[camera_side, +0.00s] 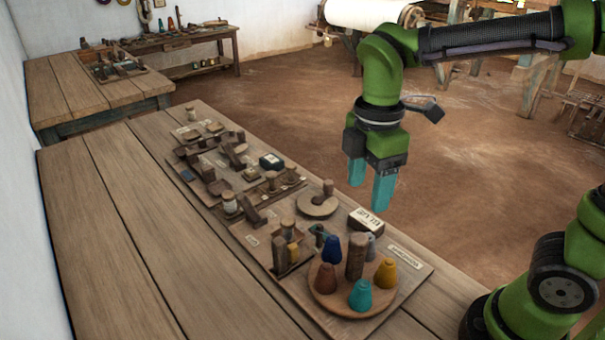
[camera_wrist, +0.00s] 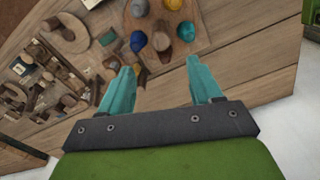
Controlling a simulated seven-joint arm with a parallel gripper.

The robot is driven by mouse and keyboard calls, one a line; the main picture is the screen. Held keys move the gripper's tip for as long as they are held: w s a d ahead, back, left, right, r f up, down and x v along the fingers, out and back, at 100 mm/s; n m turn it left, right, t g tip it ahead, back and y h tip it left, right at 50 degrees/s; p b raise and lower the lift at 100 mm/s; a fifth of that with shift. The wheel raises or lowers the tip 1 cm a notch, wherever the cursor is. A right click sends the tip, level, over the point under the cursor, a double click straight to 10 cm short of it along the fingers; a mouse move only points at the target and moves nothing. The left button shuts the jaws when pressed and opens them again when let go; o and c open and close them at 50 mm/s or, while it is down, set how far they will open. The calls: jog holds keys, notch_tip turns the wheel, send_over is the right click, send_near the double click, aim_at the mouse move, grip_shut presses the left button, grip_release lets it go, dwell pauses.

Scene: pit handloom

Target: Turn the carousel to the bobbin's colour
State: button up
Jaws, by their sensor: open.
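The carousel (camera_side: 338,306) is a round wooden disc with a tall dark wooden post (camera_side: 356,256) at its middle. Around the post stand a blue cone (camera_side: 331,252), a yellow cone (camera_side: 386,273), a teal cone (camera_side: 360,295), a reddish-brown cone (camera_side: 325,278) and a grey one (camera_side: 370,246), partly hidden. A small yellow piece (camera_side: 293,252), perhaps the bobbin, stands by a wooden holder (camera_side: 280,256) left of the carousel. My gripper (camera_side: 369,192) is open and empty, above and behind the carousel, touching nothing. Its teal fingers also show apart in the wrist view (camera_wrist: 160,68).
A labelled white-topped box (camera_side: 366,221) and a round wooden disc with a knob (camera_side: 317,205) stand just behind the carousel. Several wooden blocks and small parts fill the boards farther back. The table's left planks (camera_side: 120,270) are bare.

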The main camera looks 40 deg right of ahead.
notch_tip(320, 180, up, 6)
jog(key=shift+f, duration=0.1)
dwell(0.4)
